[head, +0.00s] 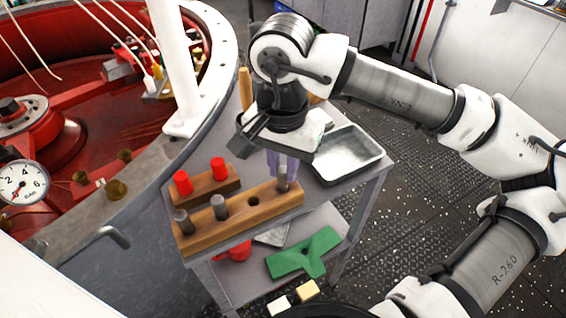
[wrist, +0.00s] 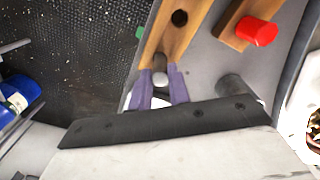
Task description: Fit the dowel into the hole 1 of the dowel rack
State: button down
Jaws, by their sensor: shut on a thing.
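The dowel rack (head: 238,220) is a long wooden block on the grey cart. Two grey dowels (head: 218,207) stand in it toward the left end, and an empty dark hole (head: 254,201) lies right of them. My gripper (head: 282,173) points down at the rack's right end, its purple fingers shut on a grey dowel (head: 283,186). In the wrist view the held dowel (wrist: 160,79) shows between the fingers at the rack's end, with the empty hole (wrist: 180,18) farther along. The dowel's lower end is hidden, so I cannot tell whether it sits in a hole.
A smaller wooden block with red pegs (head: 207,186) stands behind the rack. A metal tray (head: 345,153) is to the right. A grey cylinder (wrist: 238,90) is near the gripper in the wrist view. A green part (head: 303,256) lies on the lower shelf.

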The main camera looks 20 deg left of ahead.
jog(key=shift+f, duration=0.2)
jog(key=c, duration=1.2)
grip_release()
jog(key=shift+c, duration=0.2)
notch_tip(320, 180, up, 14)
jog(key=shift+s+f, duration=0.1)
jog(key=shift+s, duration=0.05)
